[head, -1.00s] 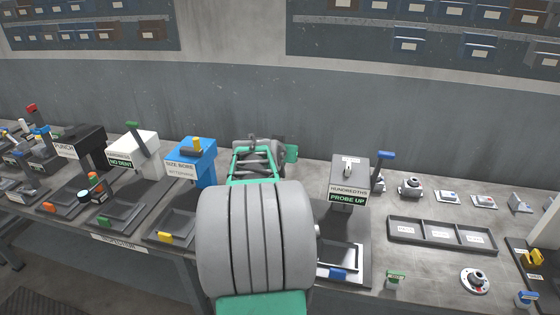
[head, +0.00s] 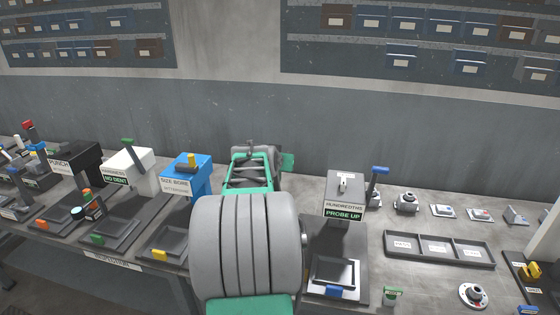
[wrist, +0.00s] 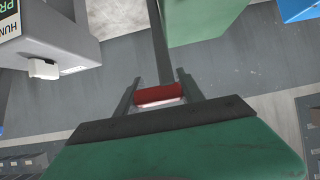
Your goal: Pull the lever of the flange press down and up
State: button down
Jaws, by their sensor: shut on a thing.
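The red lever handle (wrist: 160,92) sits between the two fingers of my gripper (wrist: 158,92) in the wrist view. My gripper is shut on it. A dark lever bar (wrist: 158,45) runs from the handle toward the top of that view. A pale green machine body (wrist: 203,18) stands beside the bar and looks like the press. In the head view, my own arm covers the middle of the bench, so the lever and the gripper's hold cannot be made out there.
The grey gauge station marked PROBE UP (head: 344,212) stands right of my arm, with a blue-tipped lever (head: 377,185) beside it. The blue SIZE BORE station (head: 187,175) is to the left. A divided tray (head: 440,262) and several small parts lie on the right bench.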

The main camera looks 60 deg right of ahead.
jog(key=shift+s+a+f, duration=0.1)
jog(key=shift+a+f, duration=0.05)
jog(key=shift+f, duration=0.65)
jog(key=c, duration=1.1)
grip_release()
jog(key=shift+o, duration=0.9)
jog(key=shift+d, duration=0.3)
jog(key=shift+o, duration=1)
jog(key=shift+a+r, duration=0.15)
jog(key=shift+r, duration=0.2)
jog(key=b+v, duration=0.2)
jog(key=v, duration=0.5)
jog(key=shift+a+r, duration=0.2)
jog(key=shift+r, duration=0.05)
